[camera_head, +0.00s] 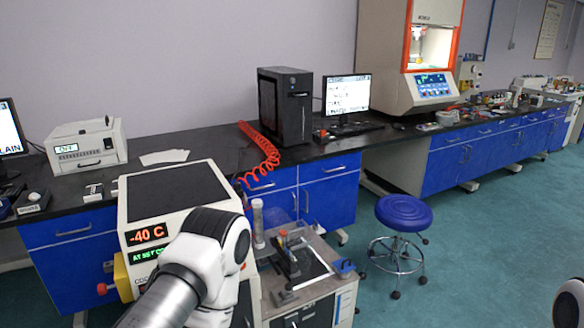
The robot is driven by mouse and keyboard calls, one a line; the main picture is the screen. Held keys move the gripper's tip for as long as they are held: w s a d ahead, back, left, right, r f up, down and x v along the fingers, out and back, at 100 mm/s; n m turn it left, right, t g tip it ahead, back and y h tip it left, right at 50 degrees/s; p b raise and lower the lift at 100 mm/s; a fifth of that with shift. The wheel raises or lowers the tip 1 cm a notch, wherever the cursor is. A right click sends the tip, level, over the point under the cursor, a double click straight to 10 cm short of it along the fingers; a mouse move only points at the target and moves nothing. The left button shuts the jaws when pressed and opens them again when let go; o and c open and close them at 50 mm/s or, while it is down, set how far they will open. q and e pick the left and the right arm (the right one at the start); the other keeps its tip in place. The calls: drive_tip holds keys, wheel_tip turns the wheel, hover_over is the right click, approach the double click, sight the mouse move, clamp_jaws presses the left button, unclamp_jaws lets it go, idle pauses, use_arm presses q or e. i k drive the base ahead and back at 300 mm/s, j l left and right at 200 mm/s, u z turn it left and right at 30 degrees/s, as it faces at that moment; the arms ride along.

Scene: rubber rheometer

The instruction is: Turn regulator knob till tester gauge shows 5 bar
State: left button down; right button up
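The rheometer-like tester (408,84), a tall beige cabinet with an orange-framed lit chamber and a blue display panel, stands at the back right on the bench. A small beige unit (470,76) is beside its right side. I cannot make out a regulator knob or a gauge in bar at this distance. My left arm crosses the lower left in front of a cold box (181,190); its gripper is not visible. Only a piece of my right arm shows at the lower right edge, with no gripper in view.
The black bench (205,140) over blue cabinets runs along the wall. A blue stool (403,212) stands on the open green floor (475,230). A low cart (345,292) with small apparatus is beside my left arm. A red coiled hose (262,150) hangs over the bench.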

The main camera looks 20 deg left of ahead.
sight(236, 186)
drive_tip(key=i+j+u, duration=0.1)
drive_tip(key=i+u, duration=0.4)
drive_tip(key=u, duration=0.2)
drive_tip(key=i+u, duration=0.35)
drive_tip(key=k+l, duration=0.05)
drive_tip(key=k, duration=0.05)
